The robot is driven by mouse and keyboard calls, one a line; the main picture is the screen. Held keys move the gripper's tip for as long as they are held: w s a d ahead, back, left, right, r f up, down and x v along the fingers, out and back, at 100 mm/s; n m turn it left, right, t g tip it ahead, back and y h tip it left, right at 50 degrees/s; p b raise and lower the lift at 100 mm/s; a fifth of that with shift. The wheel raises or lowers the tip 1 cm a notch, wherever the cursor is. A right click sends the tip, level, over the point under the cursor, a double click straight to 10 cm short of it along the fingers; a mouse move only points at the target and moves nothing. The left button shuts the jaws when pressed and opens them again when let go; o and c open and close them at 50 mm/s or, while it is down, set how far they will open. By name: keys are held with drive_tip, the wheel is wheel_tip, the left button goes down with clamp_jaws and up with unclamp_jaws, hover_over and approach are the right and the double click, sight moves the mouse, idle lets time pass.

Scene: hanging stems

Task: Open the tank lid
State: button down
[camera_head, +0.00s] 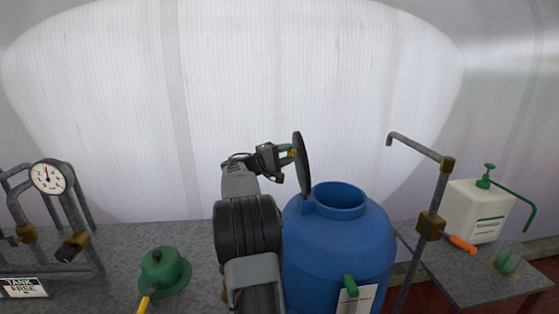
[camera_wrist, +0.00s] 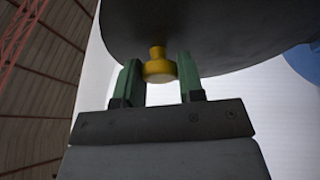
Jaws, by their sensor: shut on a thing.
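The blue tank (camera_head: 338,243) stands right of the middle in the head view, its round mouth uncovered. The dark grey lid (camera_head: 302,168) stands nearly upright at the left side of the mouth. In the wrist view the lid (camera_wrist: 215,35) fills the top as a dark disc. My gripper (camera_head: 288,156) is on the lid's left side, at its yellow knob. The wrist view shows the green fingers of my gripper (camera_wrist: 158,65) on both sides of the yellow knob (camera_wrist: 159,70), shut on it.
A green domed object (camera_head: 163,272) sits on the grey bench at left, near a pipe frame with a gauge (camera_head: 48,177). A pipe with a brass valve (camera_head: 430,225) rises right of the tank. A white sprayer (camera_head: 474,211) stands farther right.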

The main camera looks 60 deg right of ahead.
drive_tip(key=shift+s+d+r, duration=0.2)
drive_tip(key=shift+s+d, duration=0.15)
drive_tip(key=shift+s, duration=0.1)
drive_tip(key=c, duration=0.7)
unclamp_jaws()
drive_tip(key=shift+c, duration=0.2)
drive_tip(key=r+b+v, duration=0.1)
drive_tip(key=b+v, duration=0.3)
drive_tip(key=v, duration=0.9)
drive_tip(key=shift+w+a+f, duration=0.2)
drive_tip(key=shift+w+a, duration=0.05)
drive_tip(key=shift+a, duration=0.15)
